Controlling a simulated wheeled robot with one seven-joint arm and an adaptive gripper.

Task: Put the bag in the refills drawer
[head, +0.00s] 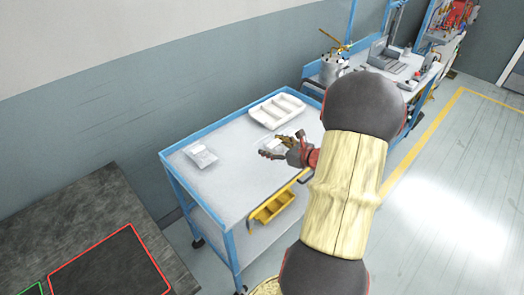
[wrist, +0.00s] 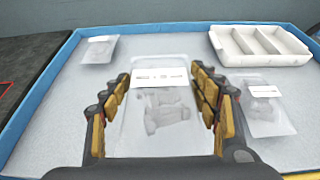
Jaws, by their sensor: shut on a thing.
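My gripper (head: 281,147) is over the blue-edged workbench top, and in the wrist view its yellow-padded fingers (wrist: 160,76) stand on both sides of a clear bag (wrist: 160,122). The gripper is shut on this bag, which has a white label across its top and pale parts inside. I cannot tell whether the bag is clear of the bench top. A yellow drawer (head: 272,207) with compartments shows under the bench's front edge in the head view, pulled out. Any lettering on it is too small to read.
A second bag (head: 200,154) lies at the bench's left, and a third bag (wrist: 265,108) lies right of my gripper. A white compartment tray (head: 277,110) sits at the back. The bench top (head: 228,185) is clear at front left. A dark table (head: 85,205) stands left.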

